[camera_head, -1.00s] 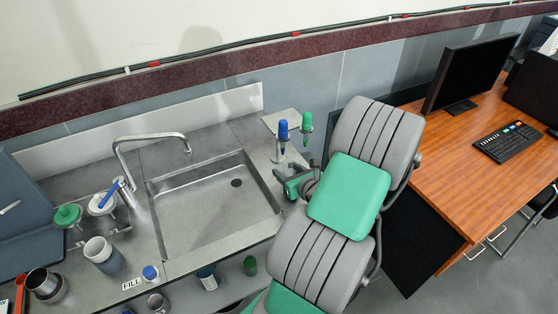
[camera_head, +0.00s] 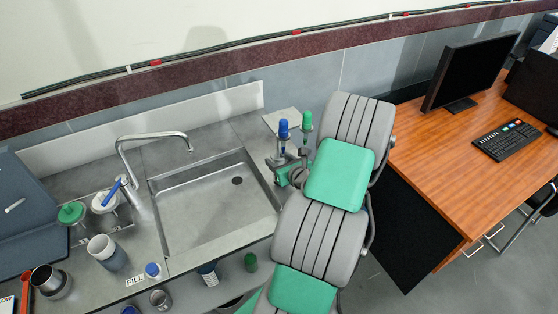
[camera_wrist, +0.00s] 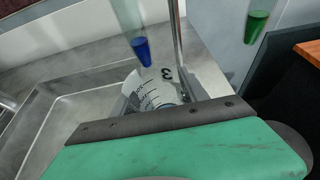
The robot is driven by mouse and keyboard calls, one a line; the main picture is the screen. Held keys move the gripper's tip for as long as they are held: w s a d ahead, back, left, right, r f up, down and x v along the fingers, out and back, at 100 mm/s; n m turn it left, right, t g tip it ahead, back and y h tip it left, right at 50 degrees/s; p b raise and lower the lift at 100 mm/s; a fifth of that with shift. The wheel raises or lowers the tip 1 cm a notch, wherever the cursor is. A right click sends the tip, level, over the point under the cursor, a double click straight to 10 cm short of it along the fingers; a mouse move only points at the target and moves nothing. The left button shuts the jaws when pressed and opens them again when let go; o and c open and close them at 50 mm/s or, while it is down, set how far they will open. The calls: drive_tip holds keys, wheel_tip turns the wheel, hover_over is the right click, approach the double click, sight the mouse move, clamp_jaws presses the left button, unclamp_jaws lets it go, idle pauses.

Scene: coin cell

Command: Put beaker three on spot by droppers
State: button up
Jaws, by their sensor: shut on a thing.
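Beaker three (camera_wrist: 158,88) is a clear beaker with black graduation lines and a large "3", tilted in the wrist view. My gripper (camera_head: 284,172) is shut on it beside the right edge of the sink. My gripper's dark edge and green body hide the beaker's lower part in the wrist view. A blue dropper (camera_head: 283,130) and a green dropper (camera_head: 306,122) hang upright at a stand right behind my gripper. Their blue tip (camera_wrist: 141,48) and green tip (camera_wrist: 256,25) show above and beyond the beaker. I cannot make out a marked spot by them.
The empty sink (camera_head: 205,205) with its tall faucet (camera_head: 150,138) lies left of my gripper. A grey-white cup (camera_head: 106,252), a metal pot (camera_head: 48,281) and a FILL label (camera_head: 135,281) are at the left. A wooden desk (camera_head: 440,150) stands at the right.

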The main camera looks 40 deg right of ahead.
drive_tip(key=shift+f, duration=0.15)
drive_tip(key=o, duration=1.6)
drive_tip(key=shift+c, duration=0.2)
drive_tip(key=shift+s+r, duration=0.2)
drive_tip(key=shift+s, duration=0.05)
drive_tip(key=b+v, duration=0.1)
drive_tip(key=v, duration=1)
drive_tip(key=shift+s+r, duration=0.2)
drive_tip(key=shift+a, duration=0.15)
